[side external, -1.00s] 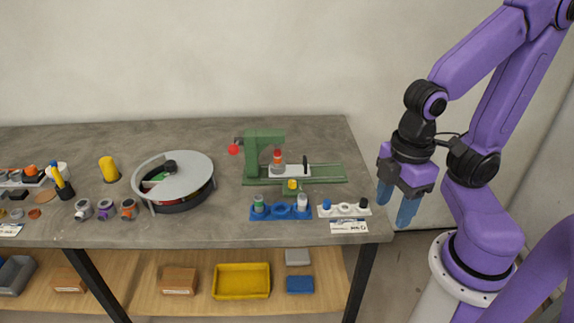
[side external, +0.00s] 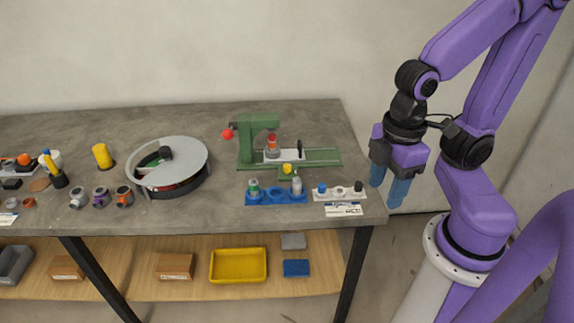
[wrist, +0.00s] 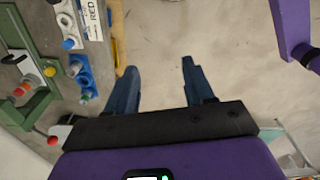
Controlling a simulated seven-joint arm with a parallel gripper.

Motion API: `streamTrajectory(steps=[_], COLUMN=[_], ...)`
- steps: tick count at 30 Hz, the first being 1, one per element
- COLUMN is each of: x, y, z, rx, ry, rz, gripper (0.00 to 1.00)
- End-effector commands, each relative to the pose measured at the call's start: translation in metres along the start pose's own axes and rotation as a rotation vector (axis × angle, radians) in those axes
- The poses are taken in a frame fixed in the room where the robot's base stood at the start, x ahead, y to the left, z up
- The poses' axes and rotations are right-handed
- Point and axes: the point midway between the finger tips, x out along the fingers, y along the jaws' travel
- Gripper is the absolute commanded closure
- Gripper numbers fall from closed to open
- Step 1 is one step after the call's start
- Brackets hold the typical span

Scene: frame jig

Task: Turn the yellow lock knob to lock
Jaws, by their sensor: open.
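The yellow lock knob (side external: 288,169) sits on the front edge of the green frame jig (side external: 318,158), which stands at the back right of the table. It also shows small in the wrist view (wrist: 50,72) at the left. The jig has a green arch, a red ball handle (side external: 227,134) and a white slide carrying a grey and orange part (side external: 272,146). My gripper (side external: 387,190) is open and empty, fingers pointing down, off the table's right edge and well to the right of the knob. Its blue fingers (wrist: 160,85) show over bare floor in the wrist view.
A blue holder (side external: 275,199) with bottle-like parts and a white holder (side external: 340,194) with a label card stand in front of the jig. A round grey turntable (side external: 185,152) is to the left. The table's right edge lies between my gripper and the jig.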

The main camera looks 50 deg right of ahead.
Motion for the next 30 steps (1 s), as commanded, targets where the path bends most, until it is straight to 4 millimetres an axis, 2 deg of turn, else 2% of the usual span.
streamTrajectory(steps=[5,8,12,18,25,30], x=[-0.003,-0.004,-0.005,-0.003,0.004,0.011], y=[0.023,0.045,0.08,0.136,0.206,0.26], z=[-0.025,-0.045,-0.069,-0.095,-0.107,-0.104], rx=[0.209,0.392,0.651,1.02,1.444,1.758], ry=[-0.004,-0.007,-0.008,-0.01,-0.012,-0.014], rz=[0.003,0.006,0.01,0.016,0.022,0.027], gripper=[0.47,0.47,0.47,0.47,0.47,0.47])
